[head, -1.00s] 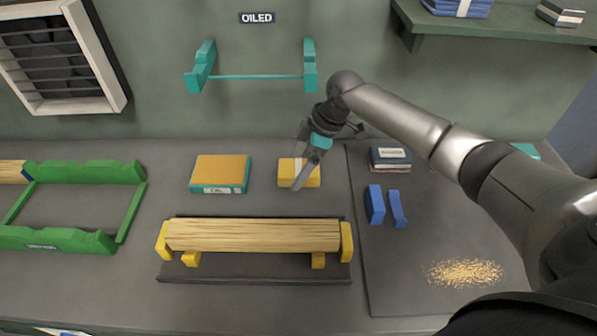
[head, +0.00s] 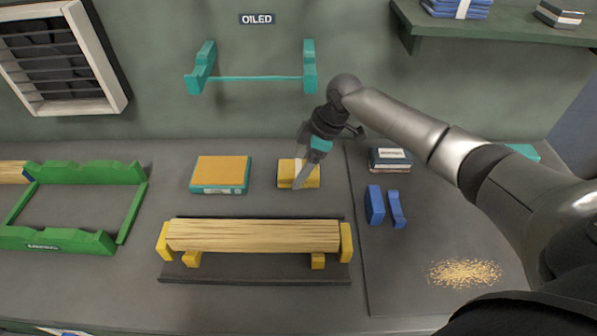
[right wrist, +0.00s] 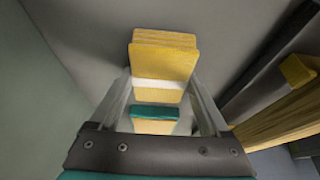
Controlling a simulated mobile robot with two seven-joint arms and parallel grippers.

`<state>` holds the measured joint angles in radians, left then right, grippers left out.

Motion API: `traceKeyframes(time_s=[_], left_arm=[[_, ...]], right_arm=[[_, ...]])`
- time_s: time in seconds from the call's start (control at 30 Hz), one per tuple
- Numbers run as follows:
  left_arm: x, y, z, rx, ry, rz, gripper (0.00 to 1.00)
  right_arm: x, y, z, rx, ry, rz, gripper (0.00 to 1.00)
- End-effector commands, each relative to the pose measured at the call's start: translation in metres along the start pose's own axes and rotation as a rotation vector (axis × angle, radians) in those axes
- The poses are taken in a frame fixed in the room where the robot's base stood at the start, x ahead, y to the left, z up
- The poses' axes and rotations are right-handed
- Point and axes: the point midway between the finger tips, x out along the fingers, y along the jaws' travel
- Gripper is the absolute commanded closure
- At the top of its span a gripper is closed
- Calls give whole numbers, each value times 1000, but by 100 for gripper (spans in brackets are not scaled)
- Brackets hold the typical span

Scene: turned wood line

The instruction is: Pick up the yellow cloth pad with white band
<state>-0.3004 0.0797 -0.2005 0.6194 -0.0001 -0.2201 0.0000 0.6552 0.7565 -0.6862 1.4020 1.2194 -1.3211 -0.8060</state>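The yellow cloth pad with a white band (head: 285,172) lies on the grey bench, right of the teal and orange block. In the right wrist view the pad (right wrist: 160,60) sits between the fingertips, with its white band across it. My right gripper (head: 297,174) reaches down from the upper right over the pad. In the right wrist view the gripper (right wrist: 160,80) has its fingers wide apart, one along each side of the pad. The fingertips are very close to the pad's sides; I cannot tell whether they touch. The near finger hides part of the pad. My left gripper is not in view.
The teal and orange block (head: 220,170) lies left of the pad. A yellow holder with wooden rods (head: 252,236) stands in front. Blue blocks (head: 375,205) and a dark banded stack (head: 390,159) are right. A green frame (head: 86,172) is at left. A teal rack hangs on the wall (head: 255,77).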

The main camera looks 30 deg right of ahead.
Motion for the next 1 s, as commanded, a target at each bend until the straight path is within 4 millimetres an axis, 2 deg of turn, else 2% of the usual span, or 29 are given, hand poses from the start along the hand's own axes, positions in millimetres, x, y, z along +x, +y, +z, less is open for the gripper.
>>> traceKeyframes(time_s=[0.07,0.43,0.87,1.0], left_arm=[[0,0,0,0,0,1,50],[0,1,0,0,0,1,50],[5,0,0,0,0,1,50],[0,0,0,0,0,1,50]], right_arm=[[0,0,0,0,0,0,33],[0,0,0,0,0,0,74],[-4,1,-2,-2,1,2,76],[-18,-2,-7,-2,0,-1,76]])
